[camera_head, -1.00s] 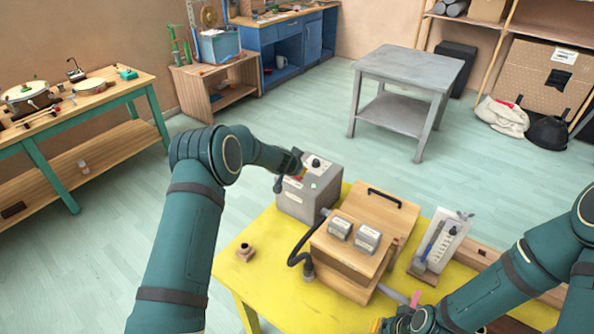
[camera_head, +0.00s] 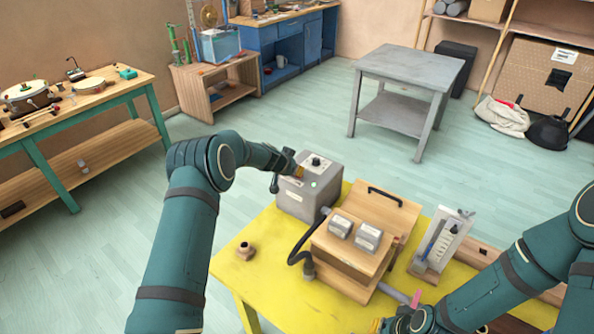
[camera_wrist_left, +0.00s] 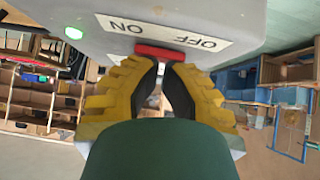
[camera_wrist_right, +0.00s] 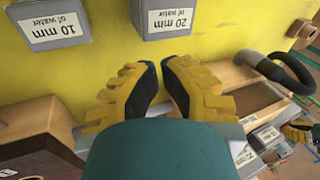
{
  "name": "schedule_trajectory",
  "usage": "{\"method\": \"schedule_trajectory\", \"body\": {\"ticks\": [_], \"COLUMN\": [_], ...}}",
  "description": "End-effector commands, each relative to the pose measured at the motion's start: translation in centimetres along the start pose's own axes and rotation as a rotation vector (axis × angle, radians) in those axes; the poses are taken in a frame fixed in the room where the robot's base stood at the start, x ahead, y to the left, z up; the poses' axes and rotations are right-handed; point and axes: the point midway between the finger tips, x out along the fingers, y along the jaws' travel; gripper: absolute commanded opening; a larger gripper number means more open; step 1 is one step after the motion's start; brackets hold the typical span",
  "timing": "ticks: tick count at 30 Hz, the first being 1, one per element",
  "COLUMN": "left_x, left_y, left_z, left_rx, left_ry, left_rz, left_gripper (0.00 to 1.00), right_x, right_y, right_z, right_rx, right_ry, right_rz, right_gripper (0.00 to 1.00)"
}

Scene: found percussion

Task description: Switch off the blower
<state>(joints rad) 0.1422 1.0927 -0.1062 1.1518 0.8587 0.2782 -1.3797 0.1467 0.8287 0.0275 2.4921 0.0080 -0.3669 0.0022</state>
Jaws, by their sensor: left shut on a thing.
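The blower appears to be the grey box (camera_head: 318,197) with a dark knob at the back left of the yellow table. In the left wrist view its label (camera_wrist_left: 196,42) reads ON and OFF upside down, and a green lamp (camera_wrist_left: 73,33) is lit. My left gripper (camera_head: 284,174) is at the box's left side. In the left wrist view its fingertips (camera_wrist_left: 160,66) are shut on the red switch (camera_wrist_left: 166,53) beside the label; its exact position is partly hidden. My right gripper (camera_wrist_right: 160,66) is low over the table, its fingers close together with a narrow gap.
A wooden box (camera_head: 345,262) with a black hose (camera_head: 296,250) stands beside the blower on the yellow table (camera_head: 235,272). Two grey blocks marked 10 mm (camera_wrist_right: 52,22) and 20 mm (camera_wrist_right: 168,18) of water sit on it. A gauge stand (camera_head: 440,243) is to its right.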

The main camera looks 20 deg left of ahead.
Motion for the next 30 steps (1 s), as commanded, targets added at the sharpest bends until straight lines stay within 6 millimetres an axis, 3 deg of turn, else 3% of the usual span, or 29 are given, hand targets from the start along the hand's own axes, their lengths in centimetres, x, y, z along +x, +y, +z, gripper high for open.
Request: {"method": "schedule_trajectory", "body": {"ticks": [1, 5, 13, 30], "left_x": [0.4, 0.5, 0.2, 0.7], "left_y": [-0.3, -0.5, -0.1, 1.9], "left_z": [0.4, 0.6, 0.3, 0.8], "left_rx": [-0.029, -0.093, -0.096, -0.095], "left_ry": [0.002, 0.000, -0.004, -0.010], "left_rz": [0.028, 0.092, 0.097, 0.106], "left_gripper": [0.00, 0.00, 0.00, 0.00], "right_x": [1.4, 3.1, 2.5, 3.7], "right_y": [0.5, 1.1, 0.8, 1.3], "right_z": [0.2, 0.4, 0.3, 0.5], "right_rx": [0.000, 0.001, 0.000, 0.000], "right_ry": [0.000, -0.001, 0.000, 0.000], "right_rz": [0.002, 0.005, 0.005, 0.005], "right_gripper": [0.00, 0.00, 0.00, 0.00]}}
